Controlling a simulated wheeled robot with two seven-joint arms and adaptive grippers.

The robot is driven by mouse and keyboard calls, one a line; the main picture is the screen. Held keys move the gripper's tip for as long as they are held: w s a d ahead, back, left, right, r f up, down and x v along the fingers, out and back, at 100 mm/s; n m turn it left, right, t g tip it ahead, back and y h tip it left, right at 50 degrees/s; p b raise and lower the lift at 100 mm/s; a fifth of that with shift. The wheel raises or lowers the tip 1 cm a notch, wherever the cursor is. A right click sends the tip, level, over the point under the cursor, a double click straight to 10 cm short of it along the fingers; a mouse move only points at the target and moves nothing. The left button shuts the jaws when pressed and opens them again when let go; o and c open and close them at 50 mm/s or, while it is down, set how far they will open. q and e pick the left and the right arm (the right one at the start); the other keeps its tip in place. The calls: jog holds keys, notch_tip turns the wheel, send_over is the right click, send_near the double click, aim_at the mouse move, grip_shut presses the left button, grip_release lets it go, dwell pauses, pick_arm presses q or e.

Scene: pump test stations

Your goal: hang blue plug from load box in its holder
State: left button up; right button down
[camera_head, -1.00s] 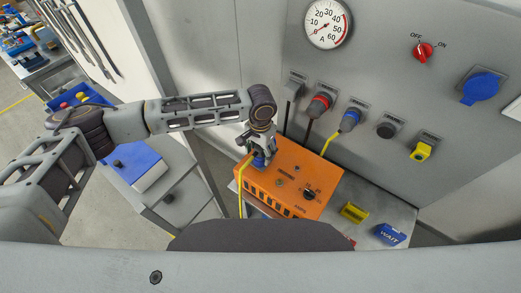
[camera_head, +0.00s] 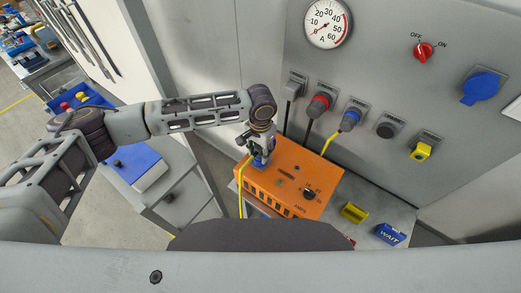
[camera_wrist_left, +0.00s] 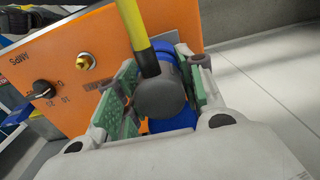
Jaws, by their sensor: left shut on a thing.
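The orange load box (camera_head: 292,184) stands on a grey bench below the wall panel. My left gripper (camera_head: 261,152) is at the box's far left corner, pointing down. It is shut on the blue plug (camera_head: 259,162), which has a yellow cable (camera_head: 241,190) hanging down the box's left side. In the left wrist view, the blue plug (camera_wrist_left: 172,122) and its dark round end sit between the green finger pads, close over the orange face (camera_wrist_left: 70,65). Whether the plug is still seated in the box is hidden. Another blue plug (camera_head: 349,120) with a yellow cable sits in the panel. My right gripper is out of view.
The wall panel carries a grey connector (camera_head: 292,89), a red connector (camera_head: 319,104), a black round part (camera_head: 385,130) and a yellow part (camera_head: 421,152). A yellow block (camera_head: 354,212) and a blue WAIT block (camera_head: 391,234) lie right of the box.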

pick_arm(q)
grip_shut()
jog(key=shift+r, duration=3)
